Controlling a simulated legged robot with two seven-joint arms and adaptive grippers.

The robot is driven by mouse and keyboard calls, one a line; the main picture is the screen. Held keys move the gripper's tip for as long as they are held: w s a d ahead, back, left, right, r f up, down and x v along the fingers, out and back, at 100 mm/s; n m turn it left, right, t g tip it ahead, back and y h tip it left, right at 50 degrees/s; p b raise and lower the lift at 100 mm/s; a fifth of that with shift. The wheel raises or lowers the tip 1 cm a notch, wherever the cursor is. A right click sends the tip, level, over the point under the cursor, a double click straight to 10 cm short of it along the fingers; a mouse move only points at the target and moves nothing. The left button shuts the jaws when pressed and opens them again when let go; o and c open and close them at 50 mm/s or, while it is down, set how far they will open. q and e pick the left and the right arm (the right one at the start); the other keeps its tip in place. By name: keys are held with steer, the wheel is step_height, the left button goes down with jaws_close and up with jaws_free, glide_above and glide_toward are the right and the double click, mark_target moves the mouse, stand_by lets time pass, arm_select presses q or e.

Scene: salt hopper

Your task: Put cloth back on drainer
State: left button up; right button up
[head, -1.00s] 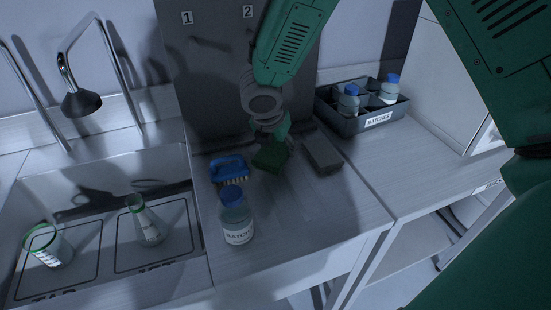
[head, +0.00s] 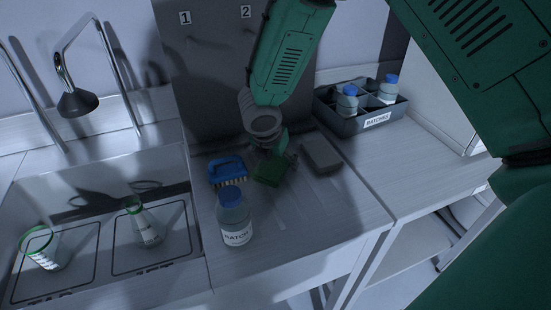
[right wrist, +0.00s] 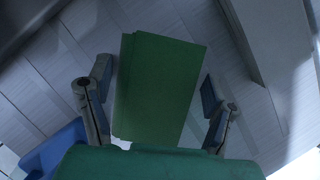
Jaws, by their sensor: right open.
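The green cloth (head: 268,173), a flat folded-looking block, is on the ribbed drainer (head: 300,222) between the blue brush and a grey block. In the right wrist view the cloth (right wrist: 160,85) lies between my right gripper's two fingers, with a gap on both sides. My right gripper (head: 274,155) is open, low over the drainer and right at the cloth. Its fingers are partly hidden in the head view. My left gripper is not in view.
A blue brush (head: 228,171) and a blue-capped bottle (head: 235,220) stand left of the cloth. A grey block (head: 322,157) is to its right. A bottle crate (head: 357,125) stands behind right. The sink (head: 100,180) holds two glass vessels. The drainer's front right is clear.

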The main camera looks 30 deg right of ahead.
mark_target(269, 171)
steer(key=shift+a+r, duration=0.1)
steer(key=shift+r, duration=0.45)
steer(key=p+v, duration=0.1)
steer(key=v, duration=1)
steer(key=shift+p, duration=0.3)
steer(key=shift+s, duration=0.1)
